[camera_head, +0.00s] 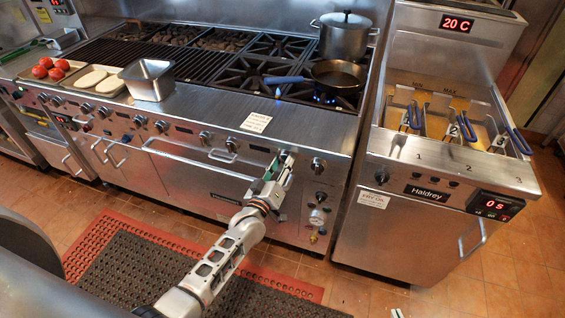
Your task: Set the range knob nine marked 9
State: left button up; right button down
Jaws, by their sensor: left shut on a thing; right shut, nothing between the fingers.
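The range (210,110) has a row of round metal knobs along its front panel. My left gripper (284,164) reaches up to this panel from below and is shut on a knob near the right end, which its fingers mostly hide. Another knob (318,165) is free just to the right of it. More free knobs, such as this one (232,145), sit to the left. The number marks on the knobs are too small to read, so I cannot tell which is marked 9.
A blue-handled pan (336,76) sits over a blue flame at the right burners, with a lidded pot (343,38) behind. A fryer (425,165) stands to the right. An oven door handle (200,160) runs below the knobs. A metal container (149,82) stands on the left ledge.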

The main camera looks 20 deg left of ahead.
pick_arm(q)
jog(key=o, duration=1.1)
jog(key=s+a, duration=0.1)
jog(key=s, duration=1.1)
jog(key=shift+f, duration=0.3)
jog(key=s+f+m+g, duration=0.4)
jog(key=s+f+m, duration=0.1)
jog(key=s, duration=0.5)
jog(key=s+f+m+g, duration=0.3)
jog(key=s+f+m, duration=0.2)
jog(key=s, duration=0.5)
notch_tip(320, 180, down, 2)
jog(key=shift+s+f+g+h, duration=0.2)
jog(key=shift+s+g+h, duration=0.1)
jog(key=shift+s+g, duration=0.1)
jog(key=shift+a, duration=0.1)
